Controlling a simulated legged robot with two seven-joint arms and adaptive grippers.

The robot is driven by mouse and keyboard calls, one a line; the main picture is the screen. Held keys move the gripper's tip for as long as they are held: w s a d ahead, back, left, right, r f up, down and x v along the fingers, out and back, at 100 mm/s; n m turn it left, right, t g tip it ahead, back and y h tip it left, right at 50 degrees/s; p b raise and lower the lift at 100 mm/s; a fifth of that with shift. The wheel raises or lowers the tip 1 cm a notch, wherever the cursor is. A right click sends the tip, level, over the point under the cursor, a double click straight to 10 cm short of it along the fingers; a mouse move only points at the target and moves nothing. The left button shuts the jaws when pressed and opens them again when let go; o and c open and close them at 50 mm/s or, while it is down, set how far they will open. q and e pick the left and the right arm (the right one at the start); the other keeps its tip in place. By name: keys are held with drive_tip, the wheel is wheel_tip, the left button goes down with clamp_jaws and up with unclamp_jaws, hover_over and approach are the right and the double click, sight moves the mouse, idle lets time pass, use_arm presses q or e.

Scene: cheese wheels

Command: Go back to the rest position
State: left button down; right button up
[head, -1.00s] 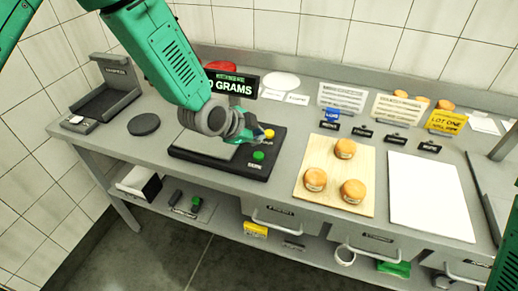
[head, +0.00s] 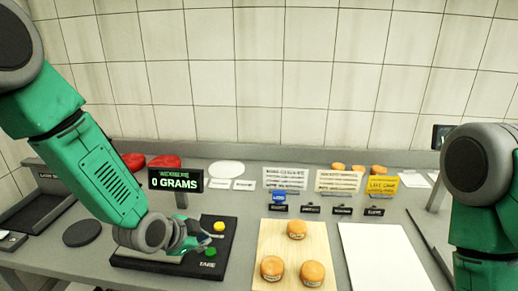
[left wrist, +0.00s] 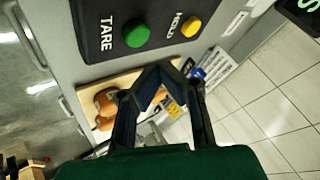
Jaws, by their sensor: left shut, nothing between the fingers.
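My left gripper (head: 205,240) is shut and empty. It hangs over the black scale (head: 228,262), close to the yellow button (head: 219,226) and the green button (head: 210,251). In the left wrist view the fingers (left wrist: 163,68) come together at the tips, and the green TARE button (left wrist: 137,36) and yellow HOLD button (left wrist: 191,27) lie beyond them. The scale display (head: 176,180) reads 0 GRAMS. My right arm stands at the right edge of the head view; its gripper is out of frame.
Several orange cheese wheels (head: 296,229) sit on a wooden board (head: 291,258), right of the scale. A white sheet (head: 383,258) lies beside it. Label cards (head: 285,179) and more cheese wheels (head: 377,170) stand behind. A dark round disc (head: 83,233) lies left of the scale.

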use_arm(q)
drive_tip(key=s+a+f+n, duration=0.1)
drive_tip(key=s+f, duration=0.1)
drive_tip(key=s+f+n+g, duration=0.1)
drive_tip(key=s+f, duration=0.2)
drive_tip(key=s+a+f+n+g, duration=0.1)
drive_tip(key=s+f, duration=0.1)
drive_tip(key=s, duration=0.1)
drive_tip(key=shift+a+f+y, duration=0.15)
drive_tip(key=shift+a+y, duration=0.15)
drive_tip(key=shift+y, duration=0.1)
drive_tip(key=s+a+f+n+g+y, duration=0.1)
drive_tip(key=s+a+f+n+g, duration=0.2)
drive_tip(key=s, duration=0.7)
drive_tip(key=s+a+f+n+g+y, duration=0.1)
drive_tip(key=s+a+f+n, duration=0.25)
drive_tip(key=s, duration=0.65)
drive_tip(key=s+a+f+n+g+y, duration=0.1)
drive_tip(key=s+a+f+n+g, duration=0.3)
drive_tip(key=s, duration=0.6)
drive_tip(key=w+d+f+t+b, duration=0.2)
drive_tip(key=w+f+b, duration=0.1)
drive_tip(key=f+b, duration=0.7)
drive_tip(key=shift+w+d+f+m+t+b, duration=0.15)
drive_tip(key=shift+m+t+b, duration=0.2)
drive_tip(key=shift+b, duration=0.7)
